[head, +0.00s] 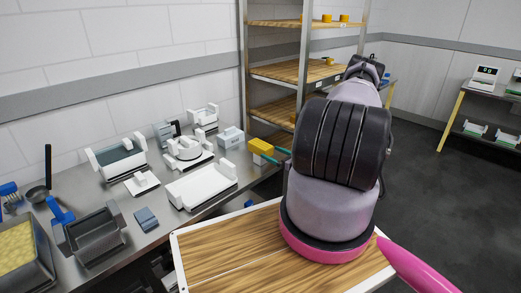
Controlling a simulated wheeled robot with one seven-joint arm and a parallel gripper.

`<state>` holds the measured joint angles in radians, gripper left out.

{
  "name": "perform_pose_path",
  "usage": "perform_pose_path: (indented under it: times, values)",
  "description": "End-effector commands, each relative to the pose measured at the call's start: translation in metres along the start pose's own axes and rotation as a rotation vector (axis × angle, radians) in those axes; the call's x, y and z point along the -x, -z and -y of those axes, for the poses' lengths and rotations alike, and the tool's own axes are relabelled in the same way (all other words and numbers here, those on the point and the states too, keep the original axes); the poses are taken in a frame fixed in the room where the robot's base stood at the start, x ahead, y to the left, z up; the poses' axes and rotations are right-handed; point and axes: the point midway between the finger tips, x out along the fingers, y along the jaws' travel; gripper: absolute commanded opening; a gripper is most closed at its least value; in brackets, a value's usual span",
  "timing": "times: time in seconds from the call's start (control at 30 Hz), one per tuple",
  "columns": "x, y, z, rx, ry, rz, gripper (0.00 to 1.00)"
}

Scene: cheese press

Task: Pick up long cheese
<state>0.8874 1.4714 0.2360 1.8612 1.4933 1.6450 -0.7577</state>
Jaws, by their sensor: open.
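A yellow-orange block (260,146), which looks like the long cheese, is at the far right end of the steel counter in the head view. My gripper (268,152) reaches toward it from the right, with its two thin teal fingers apart. The fingertips are at the block's right side. I cannot tell whether they touch it or how far they reach around it. My own arm hides most of the gripper body.
The steel counter (103,193) holds white press parts, a white tray (203,184), a grey mould (94,235) and a blue-grey block (146,218). Shelves (287,72) with small cheeses stand behind.

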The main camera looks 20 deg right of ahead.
Motion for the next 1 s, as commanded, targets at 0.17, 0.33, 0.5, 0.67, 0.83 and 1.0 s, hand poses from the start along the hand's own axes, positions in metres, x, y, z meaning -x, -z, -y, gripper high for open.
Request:
perform_pose_path:
  times: [0.17, 0.33, 0.5, 0.67, 0.83, 1.0]
  values:
    - [-0.024, 0.0, 0.0, 0.002, -0.003, 0.0, 1.0]
    - [-0.033, -0.002, -0.001, 0.0, -0.002, 0.0, 1.0]
    - [-0.053, -0.007, 0.0, 0.003, -0.004, 0.002, 1.0]
    - [-0.076, -0.008, -0.001, 0.002, -0.004, 0.0, 1.0]
    - [-0.081, -0.008, 0.0, 0.0, -0.003, -0.001, 1.0]
    - [-0.081, -0.008, 0.0, 0.0, -0.003, -0.001, 0.69]
